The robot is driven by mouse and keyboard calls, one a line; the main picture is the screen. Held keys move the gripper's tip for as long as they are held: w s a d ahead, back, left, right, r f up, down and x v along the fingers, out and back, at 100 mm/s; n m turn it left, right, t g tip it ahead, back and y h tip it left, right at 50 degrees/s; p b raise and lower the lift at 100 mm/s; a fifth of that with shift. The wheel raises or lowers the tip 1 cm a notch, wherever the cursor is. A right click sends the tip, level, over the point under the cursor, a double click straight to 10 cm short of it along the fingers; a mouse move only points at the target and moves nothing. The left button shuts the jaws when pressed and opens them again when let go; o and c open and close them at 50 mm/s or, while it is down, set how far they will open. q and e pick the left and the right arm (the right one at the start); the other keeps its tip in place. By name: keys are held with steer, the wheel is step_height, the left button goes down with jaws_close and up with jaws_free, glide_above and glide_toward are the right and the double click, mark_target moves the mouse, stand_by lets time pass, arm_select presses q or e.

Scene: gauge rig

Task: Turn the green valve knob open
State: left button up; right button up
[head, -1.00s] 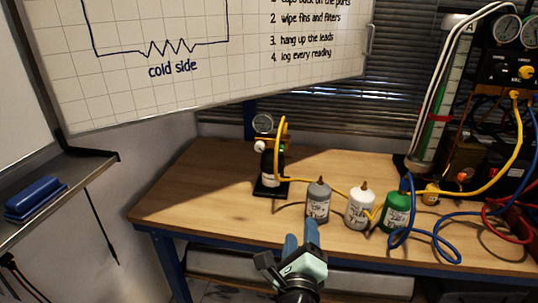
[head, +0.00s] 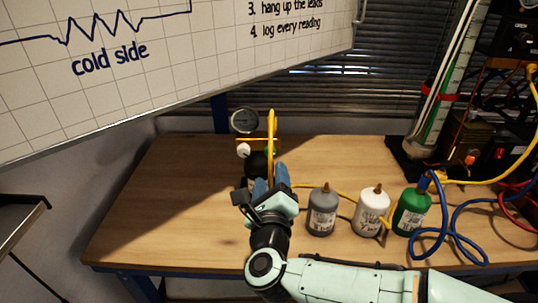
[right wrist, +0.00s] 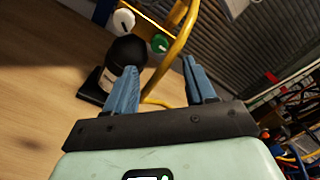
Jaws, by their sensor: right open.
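The green knob (right wrist: 160,43) shows in the right wrist view on the yellow-orange body of the small gauge rig, beside a white knob (right wrist: 124,20). In the head view only a bit of the green knob (head: 271,152) shows, partly behind the yellow hose. My right gripper (head: 269,182) is open in front of the rig. In the right wrist view its blue fingers (right wrist: 160,70) are spread and empty, with the green knob beyond the gap, apart from them. The rig's black lower part is largely hidden by the gripper in the head view. My left gripper is not in view.
A yellow hose (right wrist: 178,50) runs close to the green knob. A round gauge (head: 244,120) tops the rig. Grey (head: 322,212), white (head: 371,212) and green (head: 411,212) bottles stand to the right. The wooden bench (head: 165,210) is clear at left.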

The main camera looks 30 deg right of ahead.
mark_target(270, 153)
steer(key=x, duration=0.9)
steer(key=shift+b, duration=0.3)
jaws_close()
